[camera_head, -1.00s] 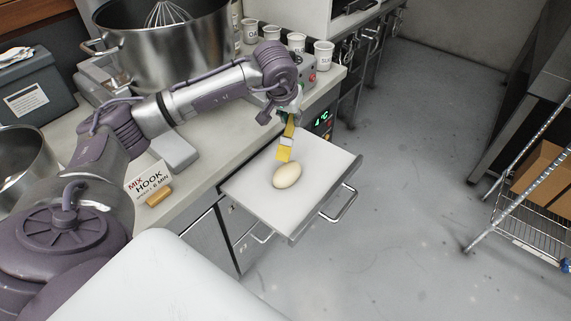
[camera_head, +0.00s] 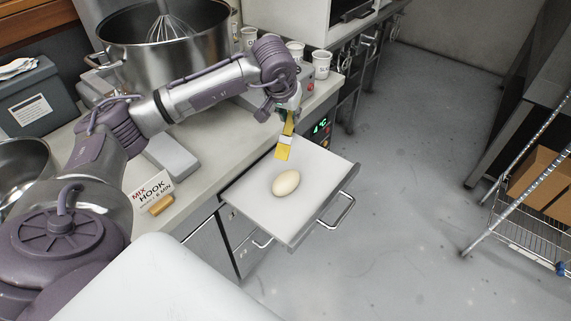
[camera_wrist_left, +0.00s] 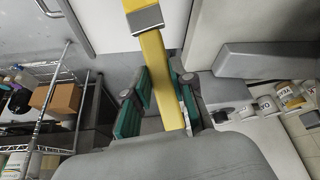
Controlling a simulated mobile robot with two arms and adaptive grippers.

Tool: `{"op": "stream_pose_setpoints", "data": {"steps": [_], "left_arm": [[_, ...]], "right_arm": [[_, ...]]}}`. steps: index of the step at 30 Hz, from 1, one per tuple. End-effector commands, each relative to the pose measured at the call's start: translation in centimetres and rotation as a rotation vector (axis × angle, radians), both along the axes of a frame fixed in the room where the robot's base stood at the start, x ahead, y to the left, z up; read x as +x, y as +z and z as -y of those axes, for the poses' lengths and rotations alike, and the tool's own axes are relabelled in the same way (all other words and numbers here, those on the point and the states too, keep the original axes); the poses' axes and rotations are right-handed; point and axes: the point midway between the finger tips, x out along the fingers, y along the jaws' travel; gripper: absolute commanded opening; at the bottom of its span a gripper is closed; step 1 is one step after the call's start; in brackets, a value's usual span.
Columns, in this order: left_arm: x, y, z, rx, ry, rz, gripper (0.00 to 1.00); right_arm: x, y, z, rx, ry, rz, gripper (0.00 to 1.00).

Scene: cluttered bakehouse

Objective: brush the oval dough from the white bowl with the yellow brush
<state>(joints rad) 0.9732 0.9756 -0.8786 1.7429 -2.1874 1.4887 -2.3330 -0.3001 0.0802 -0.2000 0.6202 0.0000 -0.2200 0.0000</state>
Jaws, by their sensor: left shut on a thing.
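The oval dough (camera_head: 285,183) is pale and smooth and lies on a white surface (camera_head: 246,199) with a handle, which juts out from the counter. The yellow brush (camera_head: 284,149) hangs bristles down, just above and behind the dough, apart from it. My left gripper (camera_head: 289,110) is shut on the brush handle. In the left wrist view the gripper's green-padded fingers (camera_wrist_left: 160,100) stand around the yellow handle (camera_wrist_left: 160,75), whose metal band shows at the top. The white bowl is not recognisable in any view. My right gripper is not in view.
A large steel mixing bowl (camera_head: 128,42) with a whisk stands at the back left. White cups (camera_head: 322,64) stand along the counter's back. A "MIX HOOK" card (camera_head: 149,190) stands on the counter. The floor to the right is clear up to a wire rack (camera_head: 524,215).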

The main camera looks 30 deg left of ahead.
Motion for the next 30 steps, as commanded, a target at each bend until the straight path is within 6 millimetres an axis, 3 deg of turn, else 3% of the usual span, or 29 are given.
{"op": "stream_pose_setpoints", "data": {"steps": [11, 24, 30], "left_arm": [[0.0, -0.4, 0.1, 0.0, 0.0, 0.0, 0.0], [0.2, -4.0, 1.3, 0.0, -0.001, 0.004, 0.0], [0.3, -4.7, 1.6, 0.002, 0.001, 0.005, 0.0]], "right_arm": [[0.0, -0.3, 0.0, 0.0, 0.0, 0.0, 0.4], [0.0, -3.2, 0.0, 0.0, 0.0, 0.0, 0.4], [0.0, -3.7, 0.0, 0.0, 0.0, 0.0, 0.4]]}}
